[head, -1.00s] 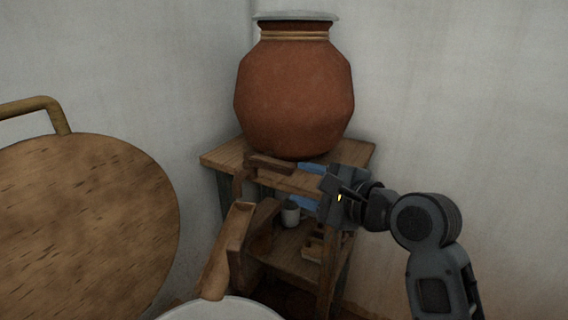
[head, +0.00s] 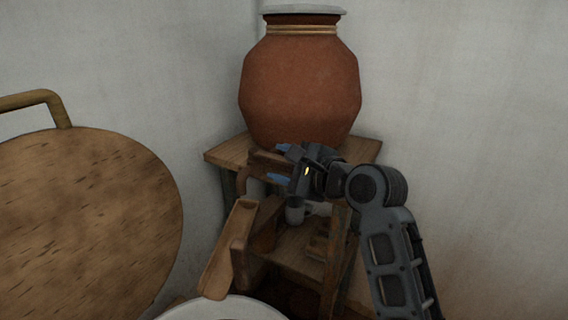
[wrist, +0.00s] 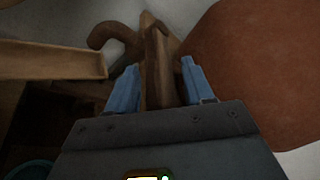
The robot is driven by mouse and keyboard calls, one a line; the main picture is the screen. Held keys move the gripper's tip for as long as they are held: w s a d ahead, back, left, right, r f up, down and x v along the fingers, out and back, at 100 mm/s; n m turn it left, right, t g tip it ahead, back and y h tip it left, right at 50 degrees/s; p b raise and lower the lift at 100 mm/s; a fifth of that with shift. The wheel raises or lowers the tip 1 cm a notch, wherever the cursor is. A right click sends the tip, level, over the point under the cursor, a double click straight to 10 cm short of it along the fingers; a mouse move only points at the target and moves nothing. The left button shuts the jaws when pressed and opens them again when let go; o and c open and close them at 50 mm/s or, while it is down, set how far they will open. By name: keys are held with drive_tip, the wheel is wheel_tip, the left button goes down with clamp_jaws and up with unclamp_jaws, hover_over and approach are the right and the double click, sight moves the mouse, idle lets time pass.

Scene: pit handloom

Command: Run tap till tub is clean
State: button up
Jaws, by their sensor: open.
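A wooden tap with a bar-like handle (head: 266,158) and a curved spout (head: 243,178) sits at the front of the stand, below the clay pot. My gripper (head: 281,163) is open at the right of the handle. In the wrist view, the handle (wrist: 155,50) lies between the blue fingers of my gripper (wrist: 160,74), with a gap visible on the left. Contact on the right is unclear. The curved spout (wrist: 113,33) shows beyond the left finger. A pale tub (head: 222,307) shows only its upper part at the bottom edge; its state inside is hidden. No water is visible.
A lidded clay pot (head: 300,90) stands on the wooden stand (head: 225,153), close to my gripper. A wooden trough (head: 228,250) slopes down to the tub. A large round wooden board (head: 85,225) fills the left.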

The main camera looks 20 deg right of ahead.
clamp_jaws()
idle(0.4)
